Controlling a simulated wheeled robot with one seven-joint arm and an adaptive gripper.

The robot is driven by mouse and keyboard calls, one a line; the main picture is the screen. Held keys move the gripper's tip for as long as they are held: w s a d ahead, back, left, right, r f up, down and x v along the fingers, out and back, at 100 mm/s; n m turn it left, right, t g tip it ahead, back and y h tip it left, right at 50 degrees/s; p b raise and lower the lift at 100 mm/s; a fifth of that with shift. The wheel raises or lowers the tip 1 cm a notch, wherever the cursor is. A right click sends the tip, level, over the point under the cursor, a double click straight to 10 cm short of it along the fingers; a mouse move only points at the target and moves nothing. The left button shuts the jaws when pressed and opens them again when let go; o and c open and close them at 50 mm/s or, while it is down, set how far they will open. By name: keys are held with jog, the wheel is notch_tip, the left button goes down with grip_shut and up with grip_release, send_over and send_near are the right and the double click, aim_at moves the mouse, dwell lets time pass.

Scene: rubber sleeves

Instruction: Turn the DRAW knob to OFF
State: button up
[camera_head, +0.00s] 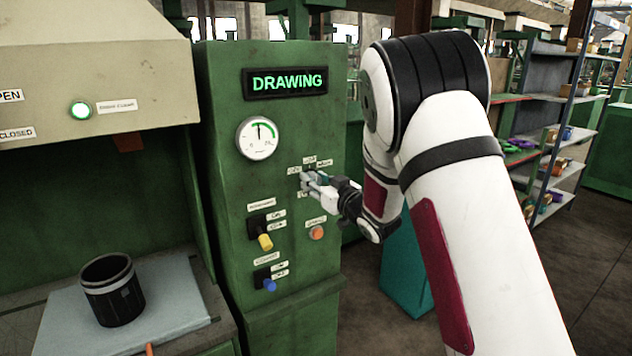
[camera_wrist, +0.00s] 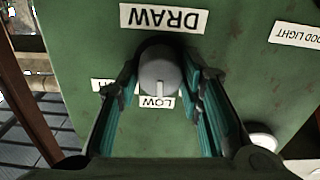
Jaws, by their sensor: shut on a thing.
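The DRAW knob (camera_wrist: 158,68) is a round grey knob on the green panel, with a pale pointer line. In the wrist view, which shows the panel upside down, the line points at the LOW label (camera_wrist: 157,102). The DRAW label (camera_wrist: 163,18) is on the knob's opposite side. My gripper (camera_wrist: 163,80) has its teal-lined fingers on both sides of the knob and is shut on it. Other position labels are partly hidden by the fingers; I cannot read OFF. In the head view my gripper (camera_head: 313,182) is at the panel's right side and mostly covers the knob.
The green cabinet (camera_head: 225,110) carries a lit DRAWING sign (camera_head: 286,82), a gauge (camera_head: 257,138), a yellow switch (camera_head: 265,241), a blue switch (camera_head: 269,284) and an orange button (camera_head: 317,232). A black sleeve (camera_head: 112,290) stands on a pale plate (camera_head: 172,300) at left.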

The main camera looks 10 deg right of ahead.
jog(key=n, duration=0.4)
jog(key=shift+a+n+b, duration=0.1)
jog(key=shift+n+b, duration=0.5)
jog(key=shift+n, duration=1.5)
jog(key=shift+a, duration=0.1)
jog(key=o, duration=1.2)
jog(key=shift+c, duration=0.2)
jog(key=v, duration=1.2)
